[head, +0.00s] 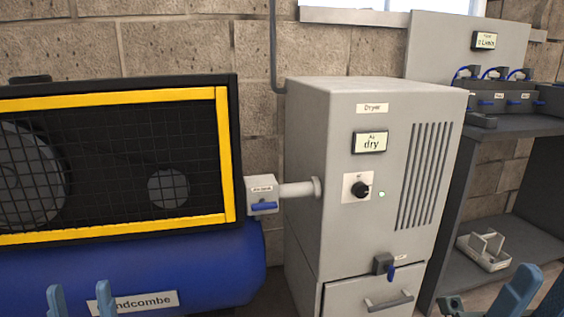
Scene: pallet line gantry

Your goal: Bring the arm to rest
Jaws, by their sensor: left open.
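My left gripper (80,300) shows at the bottom left edge as two blue fingertips standing apart with a gap between them. It is open and holds nothing that I can see. It is in front of the blue compressor tank (205,268), and one finger covers part of its name label. The rest of the left arm is below the picture. Blue parts of my right arm (515,290) show at the bottom right corner, cut off by the edge. I cannot tell how its jaws stand.
A grey dryer cabinet (335,230) with a knob and blue-handled valve (386,267) stands in the middle. A caged compressor (228,160) is at left, joined by a pipe valve (262,195). A dark shelf bench (530,125) at right holds several blue-handled fittings and a white tray (484,250).

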